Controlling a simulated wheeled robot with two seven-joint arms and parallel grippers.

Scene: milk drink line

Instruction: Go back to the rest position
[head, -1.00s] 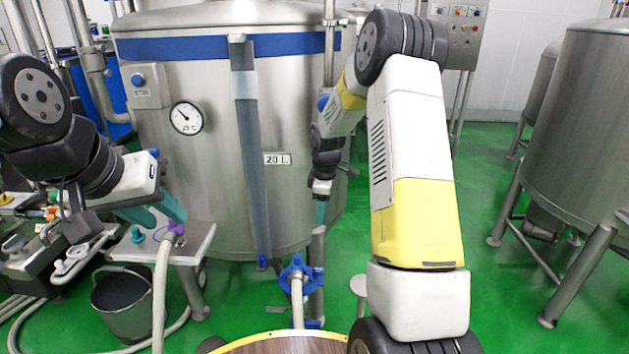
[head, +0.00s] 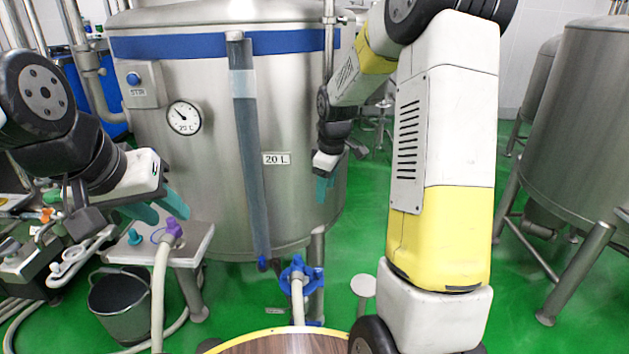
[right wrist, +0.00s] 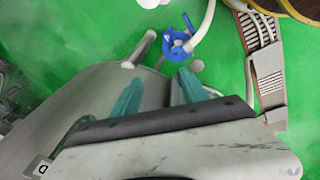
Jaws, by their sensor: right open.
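My left gripper (head: 158,209) is at the left in the head view, its teal fingers apart above a small steel table. The purple-ended hose (head: 172,228) rises just below its fingers, and nothing shows between them. My right gripper (head: 322,188) hangs in front of the right side of the big steel tank (head: 215,120). In the right wrist view its two teal fingers (right wrist: 155,95) are spread apart with nothing between them. The tank wall and green floor lie beyond.
A blue valve (head: 298,272) with a pale hose sits below the tank; it also shows in the right wrist view (right wrist: 178,42). A round wooden top (head: 300,344) is at the bottom. A bucket (head: 120,300) stands lower left. Another tank (head: 575,150) stands at the right, with green floor between.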

